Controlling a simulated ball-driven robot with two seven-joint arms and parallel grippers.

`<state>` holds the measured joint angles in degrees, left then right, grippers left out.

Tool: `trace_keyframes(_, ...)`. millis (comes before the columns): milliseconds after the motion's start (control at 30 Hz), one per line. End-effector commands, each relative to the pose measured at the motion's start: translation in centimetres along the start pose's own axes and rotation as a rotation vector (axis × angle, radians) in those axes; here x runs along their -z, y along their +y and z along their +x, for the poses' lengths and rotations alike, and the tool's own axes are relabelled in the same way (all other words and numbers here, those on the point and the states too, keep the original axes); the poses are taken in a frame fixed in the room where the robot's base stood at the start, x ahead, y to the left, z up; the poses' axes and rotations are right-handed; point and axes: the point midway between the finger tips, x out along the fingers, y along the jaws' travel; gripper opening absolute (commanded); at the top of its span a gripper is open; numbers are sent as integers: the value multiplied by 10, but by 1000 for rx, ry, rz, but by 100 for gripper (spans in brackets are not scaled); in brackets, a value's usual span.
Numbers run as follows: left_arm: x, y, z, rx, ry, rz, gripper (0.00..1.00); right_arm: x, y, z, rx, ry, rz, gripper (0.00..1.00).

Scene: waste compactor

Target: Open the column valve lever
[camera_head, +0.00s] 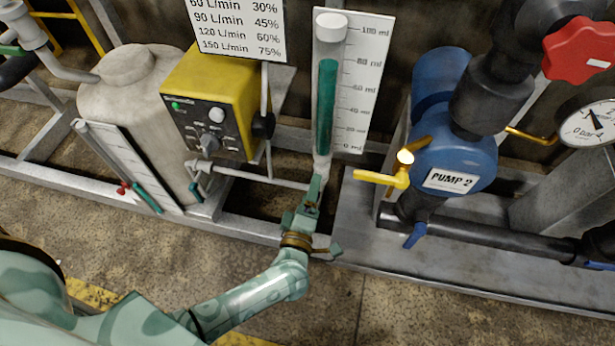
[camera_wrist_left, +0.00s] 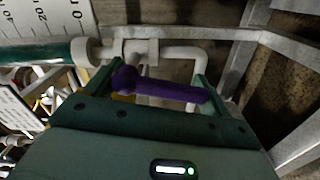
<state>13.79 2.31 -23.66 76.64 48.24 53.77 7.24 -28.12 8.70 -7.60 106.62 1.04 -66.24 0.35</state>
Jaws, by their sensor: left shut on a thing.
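The calibration column (camera_head: 327,105), a clear tube with green liquid and a white cap, stands upright against a white ml scale (camera_head: 361,70). In the left wrist view, the column valve lever is a purple handle (camera_wrist_left: 165,90) lying across between my fingers, in front of white pipework (camera_wrist_left: 130,48). My left gripper (camera_head: 318,184) is at the foot of the column and is shut on this lever; it also shows in the left wrist view (camera_wrist_left: 162,82). In the head view the gripper hides the lever. My right gripper is not in view.
A yellow control box (camera_head: 212,95) and a pale tank (camera_head: 135,110) stand to the left. To the right are the blue PUMP 2 (camera_head: 450,150), a yellow lever (camera_head: 380,178), a red handwheel (camera_head: 580,50) and a gauge (camera_head: 590,122). A grey metal frame (camera_head: 440,262) borders the floor.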

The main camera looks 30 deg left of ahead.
Motion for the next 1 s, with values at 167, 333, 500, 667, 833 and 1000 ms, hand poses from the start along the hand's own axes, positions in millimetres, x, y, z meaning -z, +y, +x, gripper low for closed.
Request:
trace_keyframes(167,-5,-4,-2,6,-4,-109,41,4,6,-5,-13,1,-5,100)
trace_keyframes(333,-7,-4,-2,6,-3,-183,41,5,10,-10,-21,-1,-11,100)
trace_keyframes(500,-9,-4,-2,6,-3,-222,41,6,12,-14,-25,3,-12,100)
trace_keyframes(667,-9,-4,-2,6,-3,-236,41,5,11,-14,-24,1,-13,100)
trace_keyframes(833,-9,-4,-2,7,-3,-239,41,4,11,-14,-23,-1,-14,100)
trace_keyframes(1000,-9,-4,-2,7,-3,-240,41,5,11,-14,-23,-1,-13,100)
